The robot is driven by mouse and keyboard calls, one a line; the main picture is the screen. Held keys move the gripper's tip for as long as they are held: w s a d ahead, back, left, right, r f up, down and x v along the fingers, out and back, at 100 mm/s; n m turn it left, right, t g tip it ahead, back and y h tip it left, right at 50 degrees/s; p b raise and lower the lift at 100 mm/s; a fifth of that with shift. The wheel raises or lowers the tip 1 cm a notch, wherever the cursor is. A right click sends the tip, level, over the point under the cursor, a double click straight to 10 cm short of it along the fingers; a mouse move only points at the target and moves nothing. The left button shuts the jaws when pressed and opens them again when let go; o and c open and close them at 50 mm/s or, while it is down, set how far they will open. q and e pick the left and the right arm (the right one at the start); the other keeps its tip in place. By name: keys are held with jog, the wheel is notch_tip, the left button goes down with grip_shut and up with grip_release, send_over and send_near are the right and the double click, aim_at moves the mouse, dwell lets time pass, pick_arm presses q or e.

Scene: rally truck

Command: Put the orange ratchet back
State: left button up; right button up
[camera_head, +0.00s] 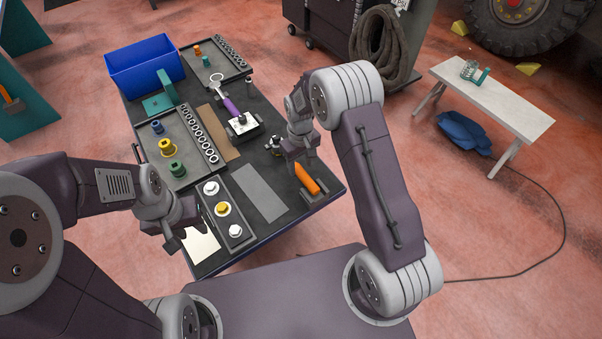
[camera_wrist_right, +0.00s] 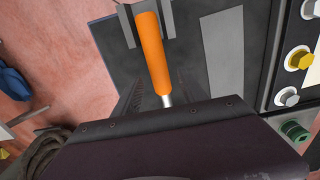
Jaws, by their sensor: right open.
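The orange ratchet (camera_head: 307,178) is at the near right part of the dark table, its orange handle end at a grey bracket (camera_head: 315,196). In the right wrist view its orange handle (camera_wrist_right: 152,55) passes between the bracket's two grey plates, and its silver shaft runs under my gripper body, which hides the head. My right gripper (camera_head: 303,160) is open over the ratchet's far end, with its fingers apart on either side; I cannot tell whether they touch it. My left gripper (camera_head: 172,236) hangs over the table's left edge, and its fingers are too unclear to read.
A tray with several bolts (camera_head: 234,243) and a socket tray (camera_head: 181,181) lie to the left. A purple-handled wrench (camera_head: 229,105) lies further back. A blue bin (camera_head: 145,66) stands at the back left. A grey strip (camera_head: 261,194) lies flat beside the ratchet.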

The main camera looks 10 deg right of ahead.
notch_tip(320, 180, up, 4)
jog(key=shift+w+f, duration=0.1)
jog(key=shift+r, duration=0.3)
pick_arm(q)
jog(key=shift+w+f+b, duration=0.1)
jog(key=shift+f+b, duration=0.55)
jog(key=shift+f, duration=0.4)
pick_arm(e)
jog(key=s+d+r+m, duration=0.2)
jog(key=s, duration=0.7)
jog(key=s+d+r+m+t, duration=0.1)
jog(key=s+d+m, duration=0.1)
jog(key=s, duration=0.7)
jog(key=shift+s+d+r, duration=0.25)
jog(key=shift+r, duration=0.1)
